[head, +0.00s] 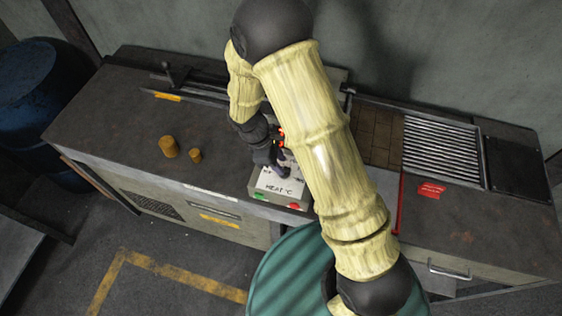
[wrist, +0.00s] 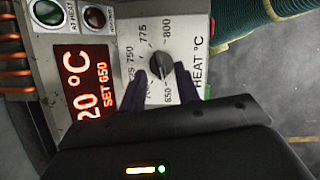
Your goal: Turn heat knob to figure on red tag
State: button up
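The black heat knob (wrist: 160,66) sits on a pale panel (wrist: 200,30) marked HEAT °C, with figures including 650, 750, 775 and 800. The display (wrist: 90,80) reads SET 650. My gripper (wrist: 160,74) is open, its dark fingers on either side of the knob with visible gaps; the fingers hide part of the scale. In the head view my gripper (head: 279,166) is over the control box (head: 268,193) and hides the knob. The red tag (head: 431,190) lies on the bench to the right; its writing is too small to read.
Green (head: 260,197) and red (head: 295,206) buttons are on the box front. Two brass-coloured cylinders (head: 169,146) stand on the bench to the left. A slatted grate (head: 438,150) is at the right.

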jog(key=shift+x, duration=0.9)
grip_shut()
jog(key=shift+m, duration=0.4)
jog(key=m, duration=0.1)
jog(key=m+g, duration=0.1)
jog(key=m, duration=0.1)
jog(key=shift+w+d+y, duration=0.1)
jog(key=shift+w+y, duration=0.1)
jog(key=shift+y, duration=0.2)
jog(key=shift+w+r+m+g+y, duration=0.1)
jog(key=shift+m+g+y, duration=0.25)
jog(key=shift+m, duration=0.65)
jog(key=shift+m+g+y, duration=0.15)
jog(key=shift+m+g, duration=0.3)
jog(key=shift+m, duration=0.55)
